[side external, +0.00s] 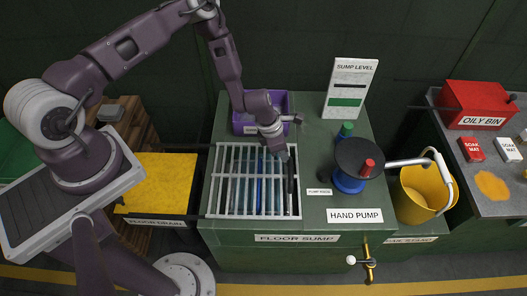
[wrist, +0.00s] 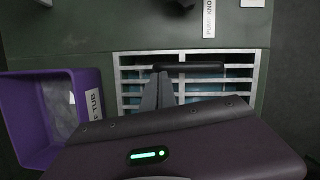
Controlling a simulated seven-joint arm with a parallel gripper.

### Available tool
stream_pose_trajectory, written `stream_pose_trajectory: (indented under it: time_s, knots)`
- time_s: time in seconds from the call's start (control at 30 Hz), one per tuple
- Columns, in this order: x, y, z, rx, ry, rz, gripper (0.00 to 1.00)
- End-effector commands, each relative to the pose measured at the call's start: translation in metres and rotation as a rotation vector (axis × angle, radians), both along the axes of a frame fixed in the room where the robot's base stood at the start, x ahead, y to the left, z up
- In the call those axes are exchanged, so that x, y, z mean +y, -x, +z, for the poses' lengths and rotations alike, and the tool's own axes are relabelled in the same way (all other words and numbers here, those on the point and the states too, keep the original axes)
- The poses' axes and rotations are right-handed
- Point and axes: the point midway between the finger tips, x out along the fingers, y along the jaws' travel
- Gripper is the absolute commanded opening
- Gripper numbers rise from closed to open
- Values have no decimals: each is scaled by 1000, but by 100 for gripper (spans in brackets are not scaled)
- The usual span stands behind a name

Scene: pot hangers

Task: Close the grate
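The grate (side external: 238,185) is a pale metal frame with bars on the green floor sump, with blue showing beneath it. It looks about level in the side view; I cannot tell whether it sits fully down. A black bar handle (wrist: 192,67) lies along the grate's edge in the wrist view; in the side view it is a dark strip (side external: 291,187) at the grate's right side. My gripper (side external: 287,158) is at that right side. In the wrist view its grey fingers (wrist: 160,88) are close together and overlap the handle's end. Their grip on the handle is unclear.
A purple tub (side external: 262,112) stands behind the grate, beside my gripper. A hand pump (side external: 357,167) with a dark top and blue base is to the right, before a yellow bucket (side external: 424,190). A yellow floor drain (side external: 155,182) is left. A sump level sign (side external: 349,88) stands behind.

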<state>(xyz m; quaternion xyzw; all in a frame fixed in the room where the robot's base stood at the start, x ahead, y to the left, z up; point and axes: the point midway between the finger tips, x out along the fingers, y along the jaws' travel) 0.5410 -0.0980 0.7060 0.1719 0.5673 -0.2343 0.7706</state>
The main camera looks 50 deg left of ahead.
Motion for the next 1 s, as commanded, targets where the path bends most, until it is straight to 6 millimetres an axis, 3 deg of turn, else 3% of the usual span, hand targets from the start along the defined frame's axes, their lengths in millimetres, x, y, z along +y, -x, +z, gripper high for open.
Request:
stream_pose_trajectory:
  time_s: [0.2,0.67,0.77,0.93,1.0]
  knots:
    - [-10,-11,-1,2,-2,1,0]
    - [-12,-14,-1,-4,-2,1,0]
    - [-8,-8,0,-1,-2,4,0]
    - [11,21,7,5,0,4,0]
    - [14,25,25,-1,-2,1,0]
